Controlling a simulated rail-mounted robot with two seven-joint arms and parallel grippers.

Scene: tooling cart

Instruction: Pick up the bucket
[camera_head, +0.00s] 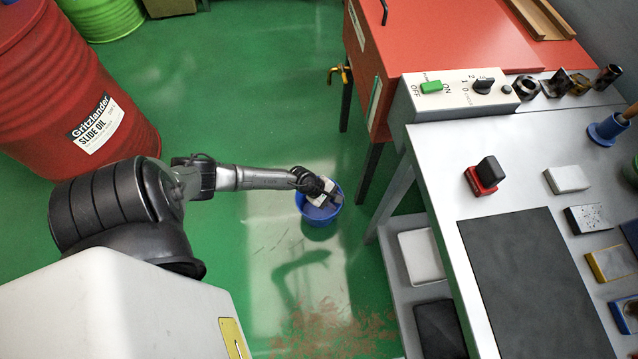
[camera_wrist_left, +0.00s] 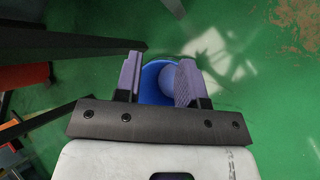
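A blue bucket (camera_head: 318,213) is near the centre of the head view, over the green floor left of the workbench. My left arm comes in from the left, and its gripper (camera_head: 322,194) is at the bucket's top, hiding part of the rim and opening. In the left wrist view, the two purple-grey fingers of the left gripper (camera_wrist_left: 157,80) stand apart, with the blue bucket (camera_wrist_left: 153,88) showing between and beyond them. I cannot tell whether either finger touches the bucket. My right gripper is in neither view.
A grey-topped workbench (camera_head: 450,200) with tools stands to the right, its leg and lower shelf close to the bucket. A red cabinet (camera_head: 440,40) is behind it. A red oil drum (camera_head: 75,95) stands at the left. The floor (camera_head: 250,75) beyond the arm is clear.

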